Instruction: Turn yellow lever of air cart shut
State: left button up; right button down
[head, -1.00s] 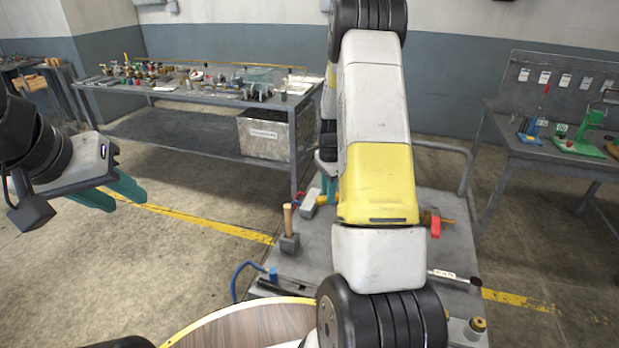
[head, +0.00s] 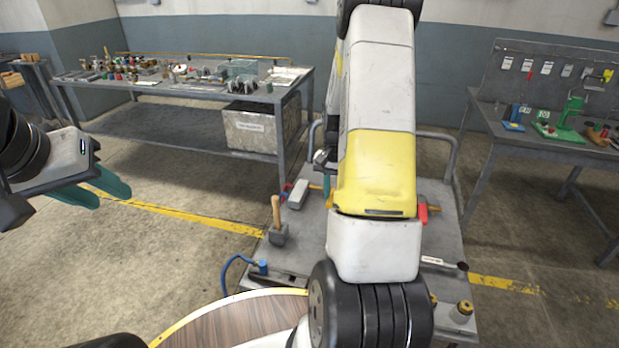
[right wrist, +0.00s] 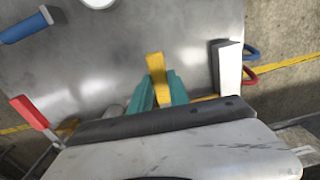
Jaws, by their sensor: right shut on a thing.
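The grey-topped air cart (head: 310,240) stands in front of me, its middle hidden by my right arm. The yellow lever (right wrist: 155,66) shows in the right wrist view, between the teal fingers of my right gripper (right wrist: 159,90). That gripper is shut on the lever, which points up in that view. In the head view only a bit of my right gripper (head: 327,184) shows beside the arm. A red lever (head: 423,213) is to the right of my arm; it also shows in the right wrist view (right wrist: 30,113). My left gripper (head: 100,190) is open and empty, away from the cart.
A mallet (head: 277,222) and a pale block (head: 298,195) sit on the cart's left side. A blue hose (head: 230,270) hangs at its left edge. A round wooden top (head: 225,322) is close in front. Workbenches (head: 190,95) stand behind, with clear floor at left.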

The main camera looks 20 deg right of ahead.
jog(key=shift+s+d+n, duration=0.1)
jog(key=shift+d+n, duration=0.15)
jog(key=shift+n, duration=0.15)
jog(key=c, duration=1.2)
grip_release()
jog(key=shift+c, duration=0.2)
jog(key=shift+r, duration=3.95)
